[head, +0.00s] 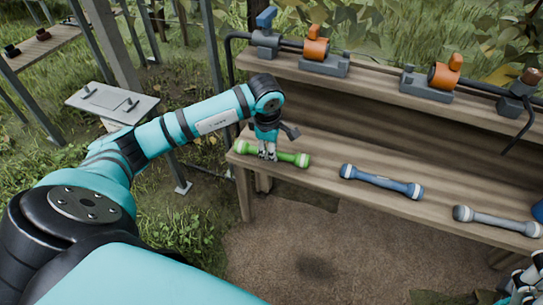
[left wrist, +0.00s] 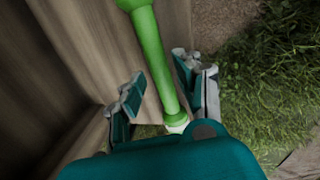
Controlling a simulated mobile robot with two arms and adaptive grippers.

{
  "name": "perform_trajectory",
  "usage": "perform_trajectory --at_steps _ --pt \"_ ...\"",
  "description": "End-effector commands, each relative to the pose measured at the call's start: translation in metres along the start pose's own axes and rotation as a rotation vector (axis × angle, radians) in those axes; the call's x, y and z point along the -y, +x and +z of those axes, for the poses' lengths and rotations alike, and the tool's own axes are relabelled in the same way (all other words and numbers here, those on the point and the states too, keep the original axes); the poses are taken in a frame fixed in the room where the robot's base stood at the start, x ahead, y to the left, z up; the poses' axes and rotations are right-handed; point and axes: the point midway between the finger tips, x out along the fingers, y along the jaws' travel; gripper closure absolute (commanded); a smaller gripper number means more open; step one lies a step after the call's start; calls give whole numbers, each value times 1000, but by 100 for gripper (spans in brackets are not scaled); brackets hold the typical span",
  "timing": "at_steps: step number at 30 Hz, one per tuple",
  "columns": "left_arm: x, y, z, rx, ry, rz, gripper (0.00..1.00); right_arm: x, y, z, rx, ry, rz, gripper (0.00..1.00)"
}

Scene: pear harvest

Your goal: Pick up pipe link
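A green pipe link (head: 290,158) with pale end caps lies on the front wooden shelf at its left end. My left gripper (head: 267,154) is directly over it, pointing down. In the left wrist view the green pipe link (left wrist: 152,50) runs between the two fingers of the left gripper (left wrist: 158,78), with gaps showing on both sides. A blue pipe link (head: 382,182) and a grey pipe link (head: 496,221) lie farther right on the same shelf. My right gripper (head: 524,284) is partly in view at the lower right corner; its finger opening is unclear.
The upper shelf (head: 385,87) behind carries a dark pipe with grey and orange clamp fittings (head: 443,78). A blue object (head: 537,211) is cut off at the right edge. A small grey table (head: 112,103) stands left. The ground before the bench is clear.

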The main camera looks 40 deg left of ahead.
Motion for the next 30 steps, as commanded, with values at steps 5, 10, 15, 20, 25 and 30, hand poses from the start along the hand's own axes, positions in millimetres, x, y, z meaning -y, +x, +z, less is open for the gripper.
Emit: perform_trajectory --at_steps 5,10,15,20,25,30 --pt "1 23 0 2 0 0 66 0 -11 -3 -31 2 0 42" --pt "0 25 0 1 1 1 66 0 -10 -3 -30 2 0 42" --pt "0 25 0 1 1 1 71 0 -10 -3 -29 2 0 42" --pt "0 25 0 1 1 1 92 0 -10 -3 -29 2 -1 42" --pt "0 25 0 1 1 1 100 0 -10 -3 -28 2 -1 42" --pt "0 25 0 1 1 2 100 0 -10 -3 -28 2 0 42"
